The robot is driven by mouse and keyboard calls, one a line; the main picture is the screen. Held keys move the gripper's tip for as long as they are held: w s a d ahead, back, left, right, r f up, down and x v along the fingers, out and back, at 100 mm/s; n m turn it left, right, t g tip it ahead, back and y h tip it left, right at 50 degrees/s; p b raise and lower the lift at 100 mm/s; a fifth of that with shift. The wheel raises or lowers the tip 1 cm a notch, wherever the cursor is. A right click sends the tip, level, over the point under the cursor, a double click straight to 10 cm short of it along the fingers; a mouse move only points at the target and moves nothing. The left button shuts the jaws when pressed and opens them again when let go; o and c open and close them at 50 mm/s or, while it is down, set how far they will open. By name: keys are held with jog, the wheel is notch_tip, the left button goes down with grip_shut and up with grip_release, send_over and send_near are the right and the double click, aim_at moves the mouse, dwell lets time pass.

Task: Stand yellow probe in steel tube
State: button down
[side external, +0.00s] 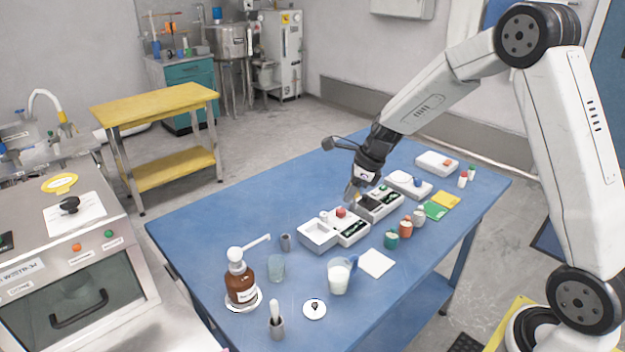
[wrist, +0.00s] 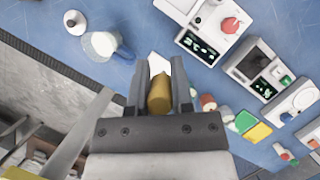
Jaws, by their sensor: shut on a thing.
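My gripper (wrist: 160,68) is shut on the yellow probe (wrist: 159,95), which shows as a dull yellow, rounded piece between the two fingers in the wrist view. In the side view my gripper (side external: 352,194) hangs above the table by the white instrument boxes; the probe cannot be made out there. A small grey steel tube (side external: 285,242) stands upright on the blue table, left of my gripper and apart from it. A second grey tube (side external: 277,328) stands at the near edge with a white-handled thing in it.
A white tray box (side external: 318,236) and instrument boxes lie below and beside my gripper. A beaker (side external: 277,268), milk glass (side external: 339,276) and brown pump bottle (side external: 240,283) stand around the tubes; the pump's spout points towards the far tube. Small bottles (side external: 405,228) stand at right.

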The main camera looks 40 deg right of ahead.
jog(key=w+a+f+y, duration=0.1)
jog(key=w+a+f, duration=0.4)
jog(key=w+a, duration=0.5)
jog(key=w, duration=0.3)
jog(key=shift+w+a+t, duration=0.3)
jog(key=shift+a+t, duration=0.1)
jog(key=shift+f, duration=0.15)
jog(key=shift+f, duration=2.55)
jog(key=shift+f, duration=1.35)
dwell(2.2)
